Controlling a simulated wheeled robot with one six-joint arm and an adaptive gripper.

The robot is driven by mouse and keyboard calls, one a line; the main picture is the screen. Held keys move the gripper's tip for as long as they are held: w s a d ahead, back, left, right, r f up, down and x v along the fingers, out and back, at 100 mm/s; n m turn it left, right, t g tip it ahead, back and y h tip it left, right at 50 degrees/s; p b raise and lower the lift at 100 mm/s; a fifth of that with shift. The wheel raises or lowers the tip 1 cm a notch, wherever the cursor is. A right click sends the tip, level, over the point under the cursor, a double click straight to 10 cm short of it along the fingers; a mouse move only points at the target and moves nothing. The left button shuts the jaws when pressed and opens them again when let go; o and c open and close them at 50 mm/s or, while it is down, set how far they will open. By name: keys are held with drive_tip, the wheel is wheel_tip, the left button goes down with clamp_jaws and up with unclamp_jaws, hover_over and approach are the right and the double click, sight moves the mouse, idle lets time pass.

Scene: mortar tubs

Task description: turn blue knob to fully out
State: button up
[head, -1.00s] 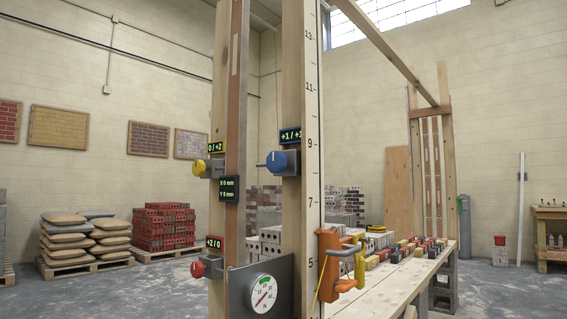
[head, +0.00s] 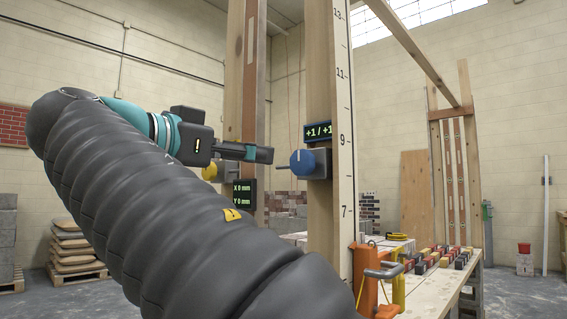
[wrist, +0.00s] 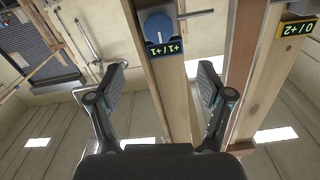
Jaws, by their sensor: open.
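The blue knob (head: 302,161) sits on a grey mount on the front timber post (head: 320,215), with a white line on its face. The display above it (head: 317,131) reads +1 / +1. In the wrist view the blue knob (wrist: 158,27) is at the top, just beyond the fingertips. My gripper (head: 264,154) is at the left of the knob in the head view, apparently close to it; I cannot tell whether it touches. In the wrist view my gripper (wrist: 165,72) is open, its two fingers wide apart with nothing between them.
A yellow knob (head: 209,173) on the rear post is partly hidden by my gripper. An orange clamp (head: 372,285) juts out low on the front post. A bench with bricks (head: 440,257) stands at the right.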

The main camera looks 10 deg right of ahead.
sight(299, 160)
drive_tip(key=x, duration=1.3)
drive_tip(key=shift+w+d+p, duration=0.1)
drive_tip(key=shift+d+p, duration=0.2)
drive_tip(key=shift+d, duration=0.1)
drive_tip(key=c, duration=1.2)
